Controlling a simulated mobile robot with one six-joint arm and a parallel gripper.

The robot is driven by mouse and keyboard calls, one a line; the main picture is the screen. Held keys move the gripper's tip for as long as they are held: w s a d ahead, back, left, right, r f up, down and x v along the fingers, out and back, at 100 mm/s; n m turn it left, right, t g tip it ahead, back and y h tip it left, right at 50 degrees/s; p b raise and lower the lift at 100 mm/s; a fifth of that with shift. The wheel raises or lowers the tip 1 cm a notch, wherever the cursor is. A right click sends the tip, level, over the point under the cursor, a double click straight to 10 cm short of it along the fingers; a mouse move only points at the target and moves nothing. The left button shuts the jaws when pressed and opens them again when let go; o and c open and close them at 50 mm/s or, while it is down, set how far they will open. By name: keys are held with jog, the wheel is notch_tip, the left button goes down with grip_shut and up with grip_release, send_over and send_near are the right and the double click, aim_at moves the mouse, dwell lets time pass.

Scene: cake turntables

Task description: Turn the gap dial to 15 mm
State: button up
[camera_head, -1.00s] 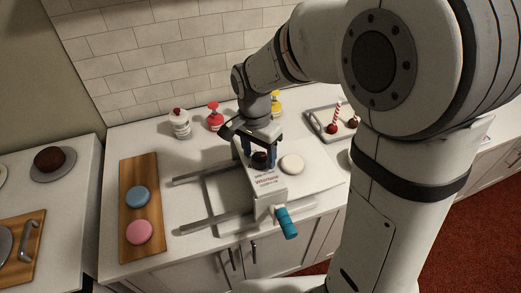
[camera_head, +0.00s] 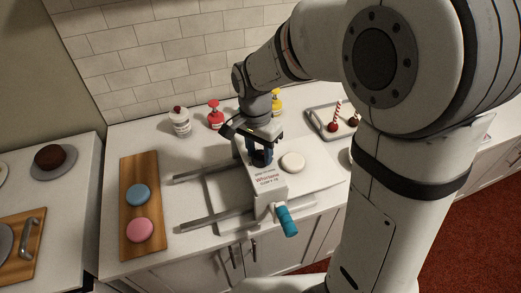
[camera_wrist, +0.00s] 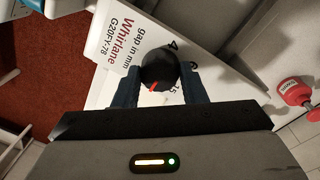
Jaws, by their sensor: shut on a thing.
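The gap dial (camera_wrist: 158,68) is a round black knob with a red pointer mark, on the white panel of the sheeter (camera_head: 268,190). My gripper (camera_wrist: 158,84) has its two blue fingers on opposite sides of the knob and is shut on it. In the wrist view the red mark points toward the lower left of the picture. The panel reads "gap in mm" and "Whirlane". In the head view my gripper (camera_head: 260,155) covers the dial.
The sheeter has a teal crank handle (camera_head: 286,221) at its front. A pale round piece (camera_head: 292,162) lies right of the gripper. A wooden board (camera_head: 140,180) with blue and pink discs is at left. Red (camera_head: 215,115) and yellow (camera_head: 277,102) bottles stand behind.

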aim_at(257, 155)
jog(key=n+b, duration=0.1)
jog(key=n, duration=0.3)
jog(key=shift+n+b, duration=0.3)
jog(key=shift+b, duration=0.05)
jog(key=shift+n+t+b, duration=0.3)
jog(key=shift+n+b, duration=0.15)
jog(key=shift+n, duration=1.45)
jog(key=o, duration=1)
jog(key=r, duration=0.5)
jog(key=r+b, duration=0.1)
jog(key=r, duration=0.2)
jog(key=shift+s+a, duration=0.1)
jog(key=shift+a, duration=0.2)
